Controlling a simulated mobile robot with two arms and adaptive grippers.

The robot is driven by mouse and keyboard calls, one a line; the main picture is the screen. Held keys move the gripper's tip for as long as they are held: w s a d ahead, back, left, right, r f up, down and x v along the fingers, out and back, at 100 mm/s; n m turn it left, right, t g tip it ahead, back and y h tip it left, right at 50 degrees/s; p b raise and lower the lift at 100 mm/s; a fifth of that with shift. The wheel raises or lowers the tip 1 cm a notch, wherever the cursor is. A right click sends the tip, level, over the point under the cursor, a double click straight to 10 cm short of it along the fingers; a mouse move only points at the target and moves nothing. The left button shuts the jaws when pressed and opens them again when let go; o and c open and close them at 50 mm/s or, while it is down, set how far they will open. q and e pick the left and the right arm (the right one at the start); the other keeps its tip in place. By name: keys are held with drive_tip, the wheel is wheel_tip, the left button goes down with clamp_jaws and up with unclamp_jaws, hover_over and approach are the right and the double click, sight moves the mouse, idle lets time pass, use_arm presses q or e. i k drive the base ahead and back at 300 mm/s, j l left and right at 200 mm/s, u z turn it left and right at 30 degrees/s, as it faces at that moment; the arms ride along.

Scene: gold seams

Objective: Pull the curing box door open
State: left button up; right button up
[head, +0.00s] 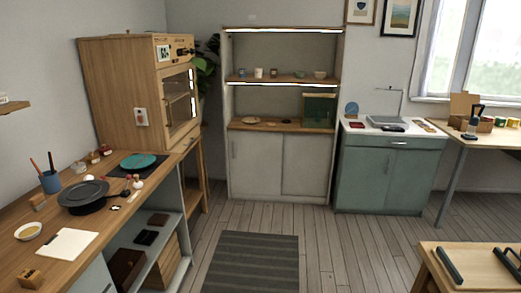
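The curing box (118,92) is a tall wooden cabinet at the left, standing past the far end of the long workbench. Its door (178,97) has a glass pane in a wooden frame and faces right, seen at a steep angle. The door looks shut, flush with the box front. Pale metal pieces show along its far edge, too small to tell if they are handle or hinges. A panel with a small display and dark knobs is above the door. Neither of my grippers is in view.
The workbench (88,238) at left holds a black pan (83,194), a teal plate (138,161) and paper. A striped rug (251,262) lies on open floor before the shelf cabinet (257,165). A green cabinet (385,178) stands right; a low wooden table (428,262) is front right.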

sight(158, 74)
drive_tip(key=i+l+u, duration=0.1)
drive_tip(key=i, duration=0.35)
drive_tip(key=i+l+u, duration=0.15)
drive_tip(key=i, duration=0.3)
drive_tip(key=i+l+u, duration=0.1)
drive_tip(key=i, duration=0.35)
drive_tip(key=i+l+u, duration=0.1)
drive_tip(key=i+l, duration=0.15)
drive_tip(key=i, duration=0.2)
